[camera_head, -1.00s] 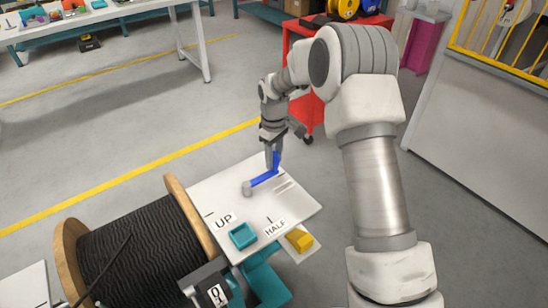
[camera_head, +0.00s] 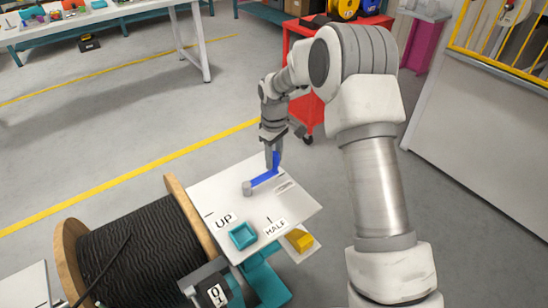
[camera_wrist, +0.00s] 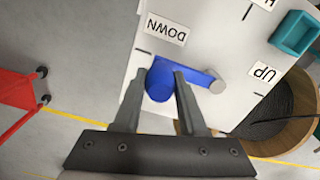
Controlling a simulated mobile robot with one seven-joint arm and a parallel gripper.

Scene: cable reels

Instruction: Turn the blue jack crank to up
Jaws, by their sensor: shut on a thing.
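The blue jack crank (camera_head: 264,179) sits on a white panel (camera_head: 215,193), its arm running from a grey hub (camera_head: 247,188) to an upright blue handle. My gripper (camera_head: 272,158) is shut on that handle, which shows between the two fingers in the wrist view (camera_wrist: 160,82). The arm points away from the hub on the side opposite the UP label (camera_head: 226,220). In the wrist view the handle is below the DOWN label (camera_wrist: 167,30), near a tick mark, and the UP label (camera_wrist: 264,73) lies beyond the hub.
A wooden cable reel (camera_head: 181,196) with black cable stands beside the panel. A teal tray (camera_head: 242,236) and the HALF label (camera_head: 275,228) are on the panel's near side, with a yellow block (camera_head: 299,240) beside it. A red cart (camera_head: 309,106) stands behind my arm.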

